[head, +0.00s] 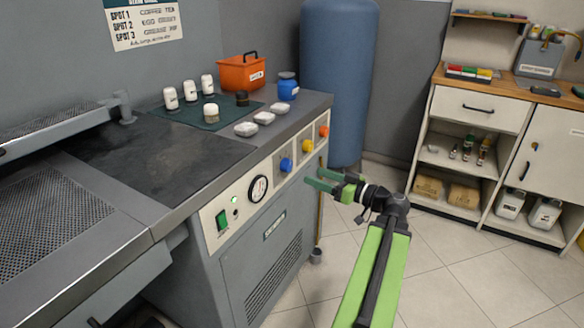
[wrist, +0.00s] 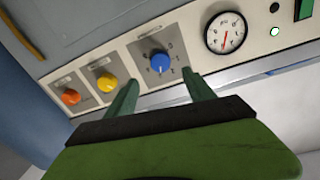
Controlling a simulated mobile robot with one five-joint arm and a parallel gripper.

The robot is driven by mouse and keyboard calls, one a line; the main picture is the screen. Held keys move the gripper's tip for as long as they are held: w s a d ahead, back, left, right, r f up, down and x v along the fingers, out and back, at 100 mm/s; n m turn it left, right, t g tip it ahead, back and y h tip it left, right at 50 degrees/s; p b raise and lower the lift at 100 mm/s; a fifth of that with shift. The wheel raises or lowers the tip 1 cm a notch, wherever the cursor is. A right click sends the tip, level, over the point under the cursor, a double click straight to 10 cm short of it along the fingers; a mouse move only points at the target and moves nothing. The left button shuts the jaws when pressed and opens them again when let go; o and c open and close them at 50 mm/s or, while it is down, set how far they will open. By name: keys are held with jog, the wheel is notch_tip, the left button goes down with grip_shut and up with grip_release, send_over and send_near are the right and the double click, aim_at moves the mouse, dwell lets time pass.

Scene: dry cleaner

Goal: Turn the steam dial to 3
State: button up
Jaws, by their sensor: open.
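A control panel (head: 240,195) on the front of the grey machine carries a blue dial (head: 286,164), a yellow dial (head: 307,146) and an orange dial (head: 324,131). The labels are too small to read, so I cannot tell which is the steam dial. In the wrist view the blue dial (wrist: 159,63) has small marks around it and shows beyond and between my fingertips. The yellow dial (wrist: 107,82) and orange dial (wrist: 71,97) are to its left. My gripper (head: 314,178) is open and empty in front of the panel, apart from the dials.
A pressure gauge (head: 258,188) and green switch (head: 222,220) sit left of the blue dial. Bottles, small white boxes (head: 246,129) and an orange bin (head: 240,73) stand on the machine top. A blue tank (head: 340,80) stands behind. The floor to the right is clear.

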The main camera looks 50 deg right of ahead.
aim_at(290, 167)
jog(key=w, duration=0.3)
jog(key=w+a, duration=0.1)
jog(key=w, duration=0.6)
jog(key=shift+a, duration=0.35)
jog(key=shift+s, duration=0.1)
jog(key=shift+c, duration=0.4)
grip_shut()
jog(key=shift+m, duration=0.6)
jog(key=shift+o, duration=0.4)
grip_release()
jog(key=s+d, duration=0.2)
jog(key=s, duration=1.5)
jog(key=shift+s+d, duration=0.15)
jog(key=shift+d, duration=0.25)
